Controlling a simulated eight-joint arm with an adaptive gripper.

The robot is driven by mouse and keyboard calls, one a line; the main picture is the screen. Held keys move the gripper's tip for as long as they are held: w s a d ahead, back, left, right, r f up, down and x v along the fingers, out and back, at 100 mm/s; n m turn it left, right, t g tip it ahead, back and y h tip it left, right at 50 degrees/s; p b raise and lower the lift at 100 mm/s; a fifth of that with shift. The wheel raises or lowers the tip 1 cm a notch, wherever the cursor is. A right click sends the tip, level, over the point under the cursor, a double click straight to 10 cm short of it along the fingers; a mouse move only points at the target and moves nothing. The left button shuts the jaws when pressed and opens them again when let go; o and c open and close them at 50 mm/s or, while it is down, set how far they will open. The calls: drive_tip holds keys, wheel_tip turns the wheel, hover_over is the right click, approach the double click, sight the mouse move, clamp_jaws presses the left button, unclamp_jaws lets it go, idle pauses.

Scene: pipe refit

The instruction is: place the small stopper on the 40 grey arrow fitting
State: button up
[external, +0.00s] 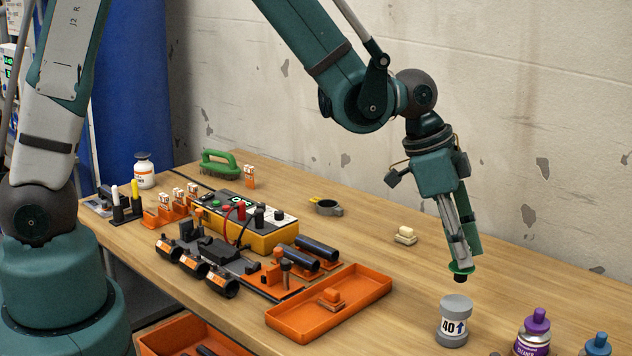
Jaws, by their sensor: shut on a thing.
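The grey fitting (453,324) with a white label reading 40 and an arrow stands upright on the table at the lower right. My gripper (461,263) points down and is shut on the small stopper (461,277). The stopper looks dark, with green around its upper part, and is mostly hidden by the fingertips. In the picture it shows just above the fitting's top, with a visible gap between them. How well the two line up in depth I cannot tell.
Purple-capped (535,332) and blue-capped bottles (598,345) stand right of the fitting. An orange tray (375,290) lies to its left. Beyond it are dark pipes (314,254) and a yellow meter (270,238). A small cream block (405,236) sits behind. The table between is clear.

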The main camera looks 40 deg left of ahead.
sight(461, 271)
drive_tip(key=shift+f, duration=0.35)
drive_tip(key=shift+f, duration=1.9)
drive_tip(key=shift+f+b, duration=0.15)
drive_tip(key=shift+b, duration=0.15)
drive_tip(key=o, duration=0.9)
drive_tip(key=shift+o, duration=0.2)
drive_tip(key=shift+r, duration=0.25)
drive_tip(key=p+v, duration=0.1)
drive_tip(key=v, duration=1)
drive_tip(key=shift+a+r, duration=0.15)
drive_tip(key=shift+r, duration=0.2)
drive_tip(key=shift+a+r, duration=0.1)
